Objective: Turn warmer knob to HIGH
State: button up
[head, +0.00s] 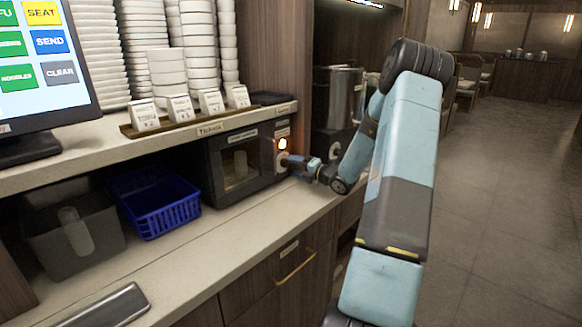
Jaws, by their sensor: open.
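The warmer (212,165) is a dark box with a lit window, standing on the lower counter under the shelf. Its control panel is at its right end, with a glowing orange light (282,143). The warmer knob is just below the light, at my gripper and mostly hidden by it. My gripper (287,160) reaches in from the right, its fingers open at the knob. It is too small to tell whether the fingers touch the knob. The knob's setting and markings cannot be read.
A blue basket (160,212) and a grey bin (75,240) stand left of the warmer. The shelf (60,160) above holds stacked white bowls (168,75), small cards and a screen (45,60). A metal pot (343,92) is behind my arm.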

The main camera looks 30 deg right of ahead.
jog(key=v, duration=1)
jog(key=shift+s+d, duration=0.15)
